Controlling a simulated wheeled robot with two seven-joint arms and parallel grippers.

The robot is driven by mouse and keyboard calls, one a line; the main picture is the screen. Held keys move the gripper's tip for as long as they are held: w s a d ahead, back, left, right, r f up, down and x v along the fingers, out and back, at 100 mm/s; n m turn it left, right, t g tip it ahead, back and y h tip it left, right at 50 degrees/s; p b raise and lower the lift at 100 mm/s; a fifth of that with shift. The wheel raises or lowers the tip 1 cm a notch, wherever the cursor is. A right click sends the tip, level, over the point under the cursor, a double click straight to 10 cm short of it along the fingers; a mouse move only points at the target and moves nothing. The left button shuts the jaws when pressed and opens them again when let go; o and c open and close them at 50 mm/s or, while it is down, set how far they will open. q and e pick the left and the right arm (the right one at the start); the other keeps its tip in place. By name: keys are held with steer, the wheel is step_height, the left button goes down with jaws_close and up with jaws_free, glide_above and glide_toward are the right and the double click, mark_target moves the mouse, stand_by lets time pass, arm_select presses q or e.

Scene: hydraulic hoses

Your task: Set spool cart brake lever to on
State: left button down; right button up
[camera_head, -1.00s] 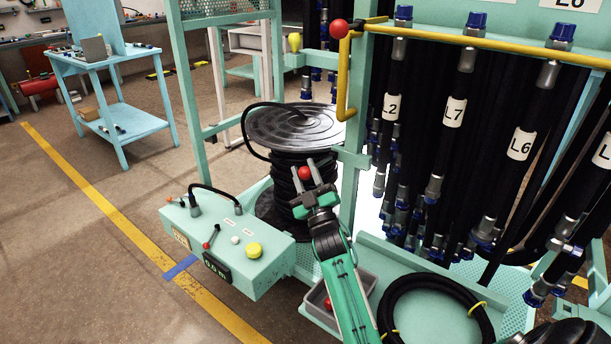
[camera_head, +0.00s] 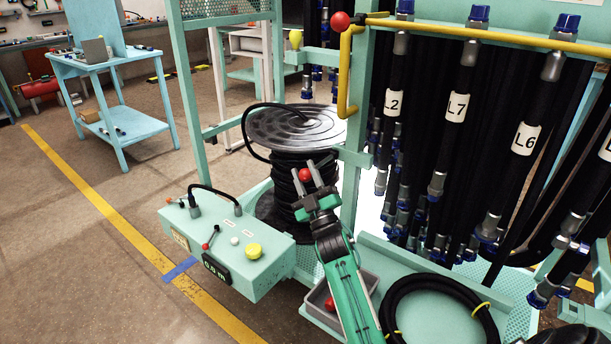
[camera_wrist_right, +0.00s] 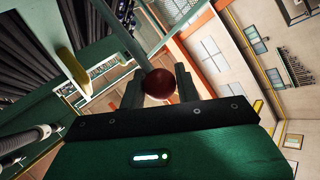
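My right gripper (camera_head: 303,171) reaches up from the bottom middle, in front of the hose spool (camera_head: 296,128). Its two fingers are closed around a red ball knob (camera_head: 305,175), which fills the gap between them. In the right wrist view the knob (camera_wrist_right: 158,83) sits between the fingers (camera_wrist_right: 160,88), appearing to touch both. A grey-green bar runs to the upper left beyond it; I cannot tell whether it is the knob's stem. The rest of the lever and any on/off marking are hidden. My left gripper is not in view.
A teal control box (camera_head: 228,246) with a small red-tipped lever and a yellow button stands left of the arm. Labelled hoses (camera_head: 455,110) hang close on the right below a yellow rail (camera_head: 480,33). A grey tray (camera_head: 322,312) and a coiled hose (camera_head: 440,283) lie low.

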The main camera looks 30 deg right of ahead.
steer(key=o, duration=0.4)
steer(key=shift+f, duration=0.15)
steer(key=shift+c, duration=0.2)
steer(key=v, duration=1.3)
steer(key=shift+s+f, duration=0.15)
steer(key=shift+s, duration=0.25)
steer(key=shift+a, duration=0.1)
